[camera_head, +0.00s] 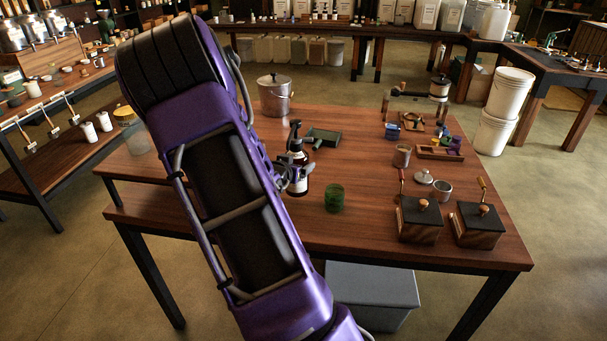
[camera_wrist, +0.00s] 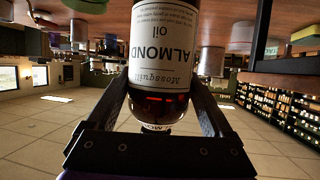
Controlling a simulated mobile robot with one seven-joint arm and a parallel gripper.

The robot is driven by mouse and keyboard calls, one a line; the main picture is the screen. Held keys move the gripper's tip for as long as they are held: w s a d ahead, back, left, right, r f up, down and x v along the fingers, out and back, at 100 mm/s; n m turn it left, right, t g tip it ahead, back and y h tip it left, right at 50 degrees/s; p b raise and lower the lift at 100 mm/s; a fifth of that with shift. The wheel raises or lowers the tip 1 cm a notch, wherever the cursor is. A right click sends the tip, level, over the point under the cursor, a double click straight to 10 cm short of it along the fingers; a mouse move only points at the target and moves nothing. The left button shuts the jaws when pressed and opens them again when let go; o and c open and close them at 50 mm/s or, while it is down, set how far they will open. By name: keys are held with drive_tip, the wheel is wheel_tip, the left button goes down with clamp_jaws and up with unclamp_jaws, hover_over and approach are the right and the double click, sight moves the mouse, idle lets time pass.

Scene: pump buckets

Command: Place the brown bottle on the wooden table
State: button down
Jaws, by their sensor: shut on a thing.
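The brown pump bottle (camera_head: 297,157) has a black pump top and a white label. It appears upright over the near middle of the wooden table (camera_head: 250,222). My gripper (camera_head: 296,180) is shut on it, partly hidden by my arm. In the upside-down wrist view, the bottle (camera_wrist: 163,60) stands between the two fingers of my gripper (camera_wrist: 160,100), with a white "ALMOND oil" label. Its base is cut off, so I cannot tell whether it touches the tabletop (camera_wrist: 120,22).
A green glass jar (camera_head: 334,198) stands just right of the bottle. A dark green tool (camera_head: 322,137) lies behind it, and a metal pot (camera_head: 274,95) stands at the back. Two wooden boxes (camera_head: 419,221) (camera_head: 478,226) with cranks occupy the right front. The front strip is clear.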

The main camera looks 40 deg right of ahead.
drive_tip(key=shift+f+b, duration=0.4)
drive_tip(key=shift+f, duration=2.6)
drive_tip(key=shift+f, duration=0.2)
unclamp_jaws()
drive_tip(key=shift+r, duration=0.15)
drive_tip(key=shift+s+a+r, duration=0.1)
drive_tip(key=shift+a+r, duration=0.05)
drive_tip(key=shift+a, duration=0.1)
drive_tip(key=p+v, duration=0.1)
drive_tip(key=v, duration=1)
drive_tip(key=shift+s+a, duration=0.15)
drive_tip(key=shift+a, duration=0.05)
